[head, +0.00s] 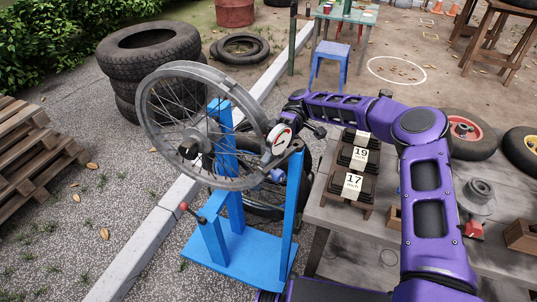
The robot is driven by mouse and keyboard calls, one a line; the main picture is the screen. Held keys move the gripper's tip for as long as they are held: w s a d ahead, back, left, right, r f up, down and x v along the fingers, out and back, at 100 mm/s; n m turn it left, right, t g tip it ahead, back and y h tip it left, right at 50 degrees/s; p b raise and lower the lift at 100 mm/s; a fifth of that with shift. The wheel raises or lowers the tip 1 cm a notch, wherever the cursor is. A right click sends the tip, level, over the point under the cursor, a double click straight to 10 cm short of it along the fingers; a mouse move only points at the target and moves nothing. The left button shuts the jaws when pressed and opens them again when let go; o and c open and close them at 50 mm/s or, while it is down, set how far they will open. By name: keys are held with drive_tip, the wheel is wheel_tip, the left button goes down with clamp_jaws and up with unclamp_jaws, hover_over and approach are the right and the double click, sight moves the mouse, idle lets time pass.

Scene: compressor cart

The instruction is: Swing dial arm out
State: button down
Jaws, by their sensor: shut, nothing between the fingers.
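A spoked wheel (190,122) with a grey rim stands upright in a blue stand (226,180). A round dial (281,140) with a white face and a red mark sits against the right side of the rim. It is beside the top of the stand's right post (291,205), where a short dark arm (296,147) shows. My gripper (318,131) is small and dark in the head view, just above and right of the dial. It is shut and empty. I cannot tell whether it touches the dial arm.
A grey workbench (350,226) on the right bears numbered dark trays (356,160), loose wheels and small wooden blocks. Stacked tyres (150,55) stand behind the wheel. Pallets (30,150) lie at the left. The paving left of the stand is mostly clear.

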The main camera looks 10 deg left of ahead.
drive_tip(key=shift+r, duration=0.1)
idle(0.3)
wheel_tip(320, 180, up, 10)
drive_tip(key=p, duration=0.3)
idle(0.5)
